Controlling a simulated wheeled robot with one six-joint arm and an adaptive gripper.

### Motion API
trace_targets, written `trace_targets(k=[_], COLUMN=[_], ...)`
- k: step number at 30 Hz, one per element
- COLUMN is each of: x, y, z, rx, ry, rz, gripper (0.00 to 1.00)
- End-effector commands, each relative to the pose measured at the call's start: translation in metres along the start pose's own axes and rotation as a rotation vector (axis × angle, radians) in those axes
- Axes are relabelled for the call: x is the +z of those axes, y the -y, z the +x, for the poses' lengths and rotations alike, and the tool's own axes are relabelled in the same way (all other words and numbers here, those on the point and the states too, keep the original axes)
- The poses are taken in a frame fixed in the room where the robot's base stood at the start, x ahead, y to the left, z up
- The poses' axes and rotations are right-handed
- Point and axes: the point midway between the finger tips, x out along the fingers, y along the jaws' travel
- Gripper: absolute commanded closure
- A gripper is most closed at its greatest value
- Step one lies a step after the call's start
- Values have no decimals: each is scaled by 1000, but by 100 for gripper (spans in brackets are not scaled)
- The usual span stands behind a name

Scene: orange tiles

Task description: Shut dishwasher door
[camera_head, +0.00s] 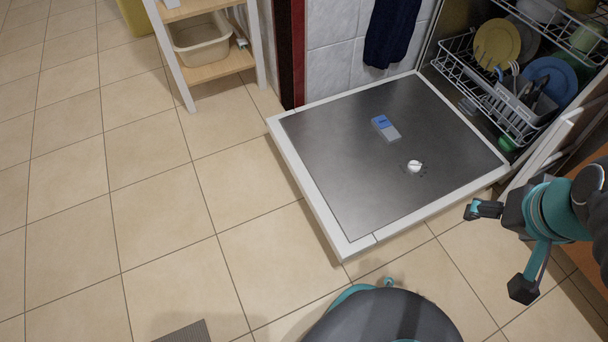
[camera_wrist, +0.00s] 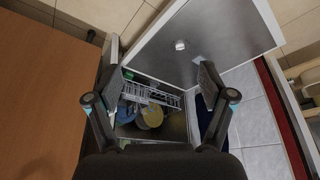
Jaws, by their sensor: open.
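The dishwasher door (camera_head: 335,165) is folded down and lies open, about level above the floor. Its steel inner face has a detergent dispenser (camera_head: 386,128) and a white knob (camera_head: 414,166). The door also shows in the wrist view (camera_wrist: 215,42), tilted across the upper middle. The dishwasher rack (camera_head: 478,88) with plates and cutlery is seen inside the opening at the upper right. My gripper (camera_head: 505,248) is open and empty, to the right of the door's near right corner and apart from it. In the wrist view my fingers (camera_wrist: 162,88) are spread, with the rack showing between them.
A wooden shelf with white legs (camera_head: 215,70) stands left of the door. A dark towel (camera_head: 393,30) hangs on the tiled wall behind it. A brown wooden surface (camera_wrist: 45,90) fills the wrist view's left.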

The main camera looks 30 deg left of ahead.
Motion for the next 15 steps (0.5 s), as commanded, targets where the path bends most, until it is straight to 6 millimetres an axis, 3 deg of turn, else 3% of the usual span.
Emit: trace_targets(k=[15], x=[-10], y=[103], z=[96], rx=[-16], ry=[348], rz=[-437], gripper=[19])
